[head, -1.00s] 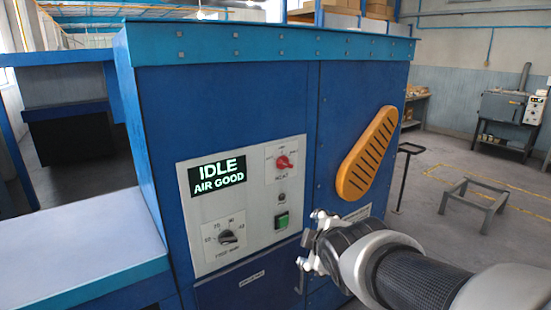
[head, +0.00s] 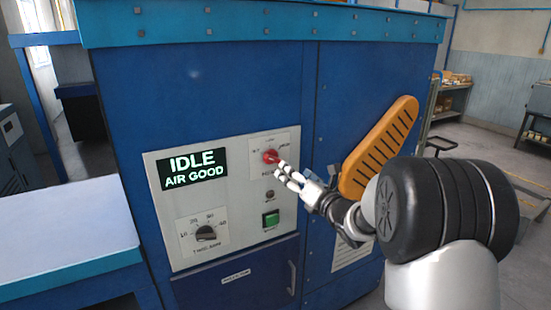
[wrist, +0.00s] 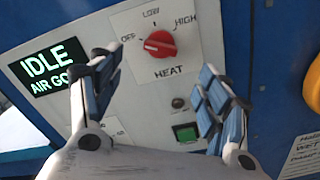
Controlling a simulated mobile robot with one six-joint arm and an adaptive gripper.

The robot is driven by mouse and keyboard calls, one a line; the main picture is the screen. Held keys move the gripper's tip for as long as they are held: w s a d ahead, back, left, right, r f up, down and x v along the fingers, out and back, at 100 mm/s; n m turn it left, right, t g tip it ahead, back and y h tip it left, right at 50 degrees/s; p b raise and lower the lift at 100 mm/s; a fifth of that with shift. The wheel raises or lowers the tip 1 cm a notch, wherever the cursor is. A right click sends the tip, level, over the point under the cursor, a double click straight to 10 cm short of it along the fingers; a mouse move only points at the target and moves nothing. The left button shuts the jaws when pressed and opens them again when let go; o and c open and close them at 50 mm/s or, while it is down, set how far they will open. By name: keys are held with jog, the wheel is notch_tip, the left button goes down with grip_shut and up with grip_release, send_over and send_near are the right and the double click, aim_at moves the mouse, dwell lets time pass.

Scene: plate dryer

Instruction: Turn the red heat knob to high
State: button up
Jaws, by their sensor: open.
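The red heat knob (head: 271,157) is on the light control panel (head: 166,225) of the blue machine. In the wrist view the knob (wrist: 160,44) sits between the marks OFF, LOW and HIGH, with HEAT below. Its grip lies roughly level, one end toward the OFF side; which end is the pointer I cannot tell for sure. My gripper (head: 285,173) is open and empty, just below and right of the knob. In the wrist view its fingers (wrist: 158,72) are spread wide to the left and right, with the knob ahead between them. No contact shows.
A display (head: 194,173) reads IDLE, AIR GOOD. A black dial (head: 206,233) is at lower left, and a green button (head: 271,219) is below the heat knob. An orange slotted guard (head: 377,148) sticks out to the right of the panel, close to my arm.

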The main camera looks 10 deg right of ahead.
aim_at(276, 158)
jog(key=x, duration=1.2)
jog(key=shift+w+f, duration=0.1)
jog(key=shift+w, duration=0.35)
jog(key=c, duration=1.1)
jog(key=shift+o, duration=0.2)
